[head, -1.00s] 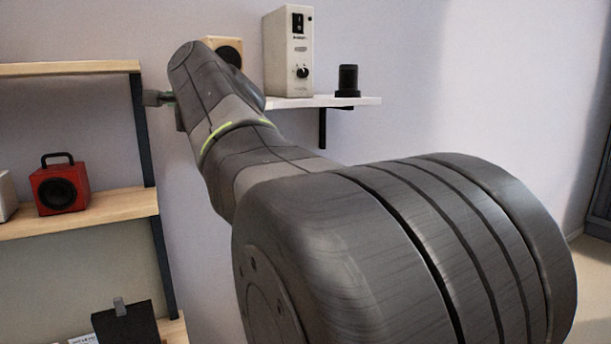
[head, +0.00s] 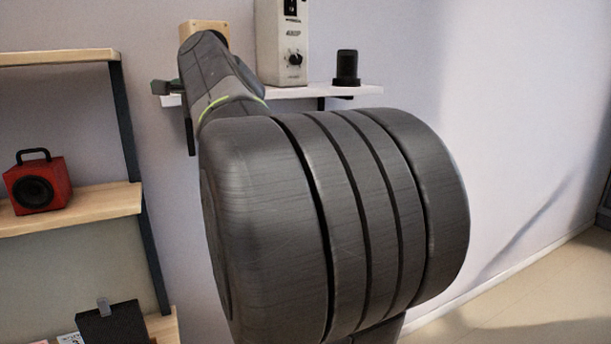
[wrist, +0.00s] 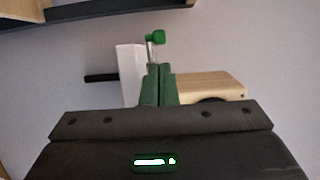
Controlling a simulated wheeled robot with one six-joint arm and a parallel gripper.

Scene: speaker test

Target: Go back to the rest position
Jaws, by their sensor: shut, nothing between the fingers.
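My gripper (wrist: 158,72) shows in the wrist view with its two green fingers together and nothing between them. A wooden speaker (wrist: 212,86) lies behind and to the right of the fingers in the wrist view. A small green knob on a metal stem (wrist: 155,38) shows just beyond the fingertips; whether they touch cannot be told.
The white wall shelf (head: 310,91) holds a wooden speaker (head: 205,30), a white box with a dial (head: 281,45) and a black cylinder (head: 347,68). A wooden rack (head: 85,207) at left holds a red speaker (head: 38,186). Open floor (head: 530,290) lies at right.

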